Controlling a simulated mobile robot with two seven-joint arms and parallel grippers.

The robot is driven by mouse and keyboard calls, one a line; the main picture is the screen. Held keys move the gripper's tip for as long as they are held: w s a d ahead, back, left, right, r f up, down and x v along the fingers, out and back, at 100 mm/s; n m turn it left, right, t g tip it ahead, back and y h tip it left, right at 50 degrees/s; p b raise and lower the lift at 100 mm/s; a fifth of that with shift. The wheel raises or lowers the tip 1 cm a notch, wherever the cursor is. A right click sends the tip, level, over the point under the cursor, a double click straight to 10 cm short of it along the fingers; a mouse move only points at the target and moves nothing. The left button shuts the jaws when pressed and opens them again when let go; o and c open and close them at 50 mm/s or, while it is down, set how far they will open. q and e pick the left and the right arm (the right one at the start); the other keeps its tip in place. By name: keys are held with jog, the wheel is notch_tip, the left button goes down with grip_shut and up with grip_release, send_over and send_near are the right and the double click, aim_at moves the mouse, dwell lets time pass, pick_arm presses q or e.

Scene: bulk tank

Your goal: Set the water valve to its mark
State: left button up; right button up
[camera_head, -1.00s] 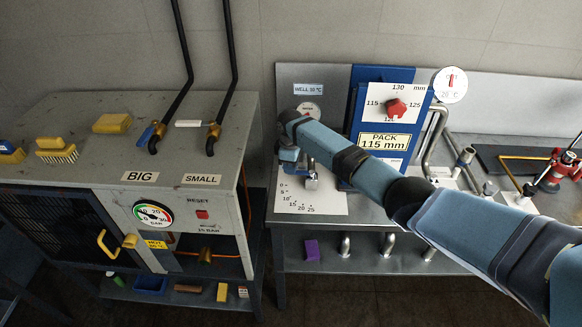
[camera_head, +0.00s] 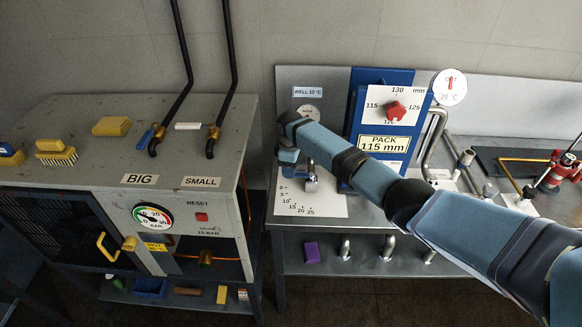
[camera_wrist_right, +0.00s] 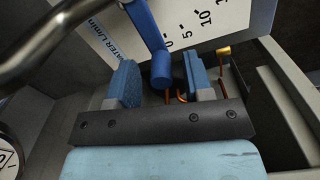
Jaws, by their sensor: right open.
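The water valve shows in the head view as a metal body (camera_head: 311,180) on a white scale plate (camera_head: 322,207) marked 0 to 25. In the right wrist view its blue lever (camera_wrist_right: 150,30) comes down past the plate (camera_wrist_right: 207,20), its rounded end near the 0. My right gripper (camera_wrist_right: 165,82) is open, one blue pad on each side of the lever end. I cannot tell whether a pad touches it. In the head view my right gripper (camera_head: 288,157) is beside the valve, and the lever is not clearly visible there. My left gripper is not in view.
A blue panel with a red knob (camera_head: 395,111) and PACK sign stands behind my right forearm. A grey cabinet (camera_head: 185,205) with a gauge (camera_head: 152,216) is at left, with a gap before the bench. Pipes and a red stand (camera_head: 558,172) are at right.

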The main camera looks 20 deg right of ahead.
notch_tip(320, 180, up, 14)
jog(key=b, duration=0.1)
jog(key=shift+f, duration=0.15)
dwell(0.4)
jog(key=s+a+f+m+t+y, duration=0.1)
jog(key=s+a+f, duration=0.2)
jog(key=s+f, duration=0.6)
jog(key=s+a+f+m+y, duration=0.15)
jog(key=s+f, duration=0.45)
jog(key=s, duration=0.6)
jog(key=s+d+r+m+t+h, duration=0.1)
jog(key=s+d+r+m, duration=0.15)
jog(key=s, duration=0.65)
jog(key=s+d+r+m+t, duration=0.1)
jog(key=s+d+m, duration=0.15)
jog(key=s, duration=0.75)
jog(key=s+d+r+m+t+h, duration=0.1)
jog(key=s+d+r+m, duration=0.15)
jog(key=s, duration=0.65)
jog(key=w+a+f+t+y, duration=0.1)
jog(key=w+a+f+t, duration=0.1)
jog(key=f, duration=0.4)
jog(key=w+a+f+n+t+y+p, duration=0.1)
jog(key=w+a+f+t, duration=0.2)
jog(key=f+t, duration=0.2)
jog(key=shift+a+f+n+y, duration=0.3)
jog(key=shift+a+f+y, duration=0.1)
jog(key=shift+f, duration=0.25)
